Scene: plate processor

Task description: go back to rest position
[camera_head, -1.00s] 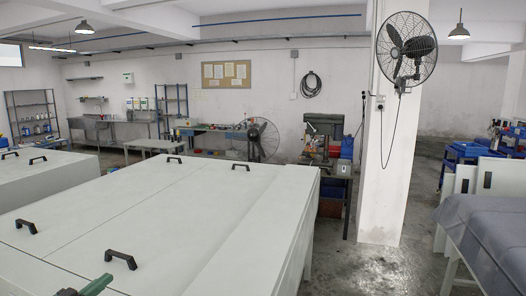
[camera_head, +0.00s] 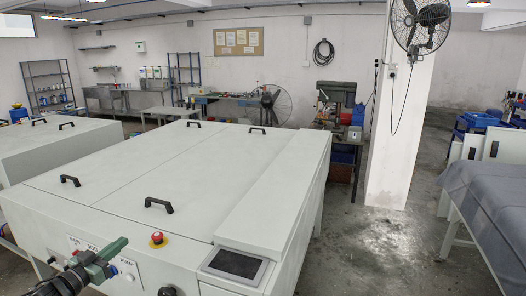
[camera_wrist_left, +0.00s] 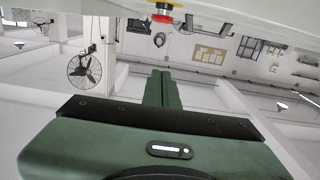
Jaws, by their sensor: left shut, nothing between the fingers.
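My left gripper (camera_head: 120,243) comes in at the lower left of the head view, in front of the near white machine. Its green fingers point up and to the right, close to the machine's front panel. In the left wrist view its two green fingers (camera_wrist_left: 159,88) lie together, shut, with nothing between them. My right gripper is in neither view.
The white plate processor (camera_head: 160,215) fills the middle, with black handles, a red emergency stop (camera_head: 157,240) and a dark screen (camera_head: 235,264) along its front edge. A covered table (camera_head: 490,195) stands right. The floor (camera_head: 375,250) between is clear.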

